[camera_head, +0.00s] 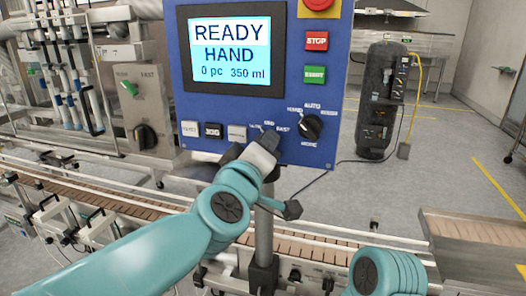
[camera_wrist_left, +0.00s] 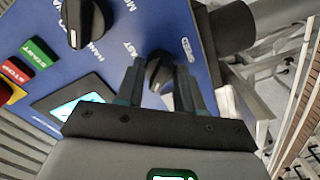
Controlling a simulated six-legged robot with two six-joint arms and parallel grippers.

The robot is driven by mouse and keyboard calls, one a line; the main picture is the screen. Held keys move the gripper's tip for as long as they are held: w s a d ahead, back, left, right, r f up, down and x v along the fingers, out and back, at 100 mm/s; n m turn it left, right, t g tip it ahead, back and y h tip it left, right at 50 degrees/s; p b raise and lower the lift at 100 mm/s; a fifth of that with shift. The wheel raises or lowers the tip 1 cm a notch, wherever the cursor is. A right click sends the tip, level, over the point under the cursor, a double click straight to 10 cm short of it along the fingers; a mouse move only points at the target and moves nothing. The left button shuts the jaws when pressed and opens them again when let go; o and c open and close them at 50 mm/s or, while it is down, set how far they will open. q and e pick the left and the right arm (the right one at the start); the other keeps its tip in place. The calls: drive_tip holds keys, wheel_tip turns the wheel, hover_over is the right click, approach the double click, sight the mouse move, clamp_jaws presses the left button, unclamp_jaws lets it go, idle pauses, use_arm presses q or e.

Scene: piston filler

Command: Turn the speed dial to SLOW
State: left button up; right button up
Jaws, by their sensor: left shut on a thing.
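The speed dial (camera_wrist_left: 158,70) is a black knob on the blue control panel (camera_head: 185,85). In the left wrist view it sits between the fingers of my left gripper (camera_wrist_left: 160,85), which is shut on it. The words FAST and SPEED show beside it; which mark its pointer faces I cannot tell. In the head view my left gripper (camera_head: 262,142) is at the panel's lower edge and hides the dial. The labels above it are partly visible. My right gripper is out of view.
The black mode knob (camera_head: 312,127) is close to the right of my left gripper. A row of buttons (camera_head: 212,130) lies to its left. Red STOP (camera_head: 316,41) and green START (camera_head: 314,75) buttons are higher up. A conveyor (camera_head: 140,200) runs below the panel.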

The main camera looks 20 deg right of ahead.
use_arm(q)
drive_tip(key=shift+n, duration=0.5)
drive_tip(key=o, duration=1)
drive_tip(key=shift+o, duration=0.2)
drive_tip(key=b+v, duration=0.1)
drive_tip(key=v, duration=1.5)
drive_tip(key=shift+a+b, duration=0.15)
drive_tip(key=shift+b, duration=0.2)
